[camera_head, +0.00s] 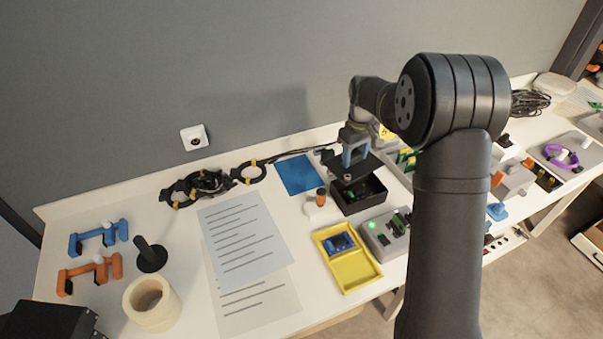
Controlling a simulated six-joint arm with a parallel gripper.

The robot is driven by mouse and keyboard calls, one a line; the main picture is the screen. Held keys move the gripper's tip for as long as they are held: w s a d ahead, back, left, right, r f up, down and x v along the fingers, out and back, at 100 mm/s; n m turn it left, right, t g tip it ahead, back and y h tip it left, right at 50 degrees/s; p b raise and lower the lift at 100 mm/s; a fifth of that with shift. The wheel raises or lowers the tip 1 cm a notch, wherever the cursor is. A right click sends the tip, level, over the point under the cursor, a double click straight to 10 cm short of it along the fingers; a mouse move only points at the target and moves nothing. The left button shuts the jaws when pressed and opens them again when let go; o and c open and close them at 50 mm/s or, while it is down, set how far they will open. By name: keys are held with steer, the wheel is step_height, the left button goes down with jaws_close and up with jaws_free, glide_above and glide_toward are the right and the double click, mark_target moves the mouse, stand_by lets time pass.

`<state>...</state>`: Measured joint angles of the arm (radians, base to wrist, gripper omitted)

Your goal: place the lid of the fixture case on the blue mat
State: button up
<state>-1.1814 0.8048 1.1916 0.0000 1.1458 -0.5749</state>
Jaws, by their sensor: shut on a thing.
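The blue mat (298,174) lies flat on the table to the left of the case and is bare. My arm hides part of the table to the right of the case.
A yellow tray (368,277) with a blue device and a grey box (385,237) with a green light stand in front. Coiled black cables (195,187) lie left of the mat. Printed sheets (240,235) cover the middle.

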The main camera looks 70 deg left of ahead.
steer(key=s+a+f+n, duration=0.2)
steer(key=s+a+f, duration=0.1)
steer(key=s+a, duration=0.8)
steer(key=s+f, duration=0.1)
steer(key=f, duration=0.1)
steer(key=s+f, duration=0.1)
steer(key=f, duration=0.1)
steer(key=s+d+f, duration=0.1)
steer(key=f, duration=0.1)
steer(key=shift+f, duration=2.15)
steer(key=shift+f, duration=0.15)
steer(key=o, duration=1)
step_height(320, 180, up, 12)
steer(key=shift+r, duration=0.15)
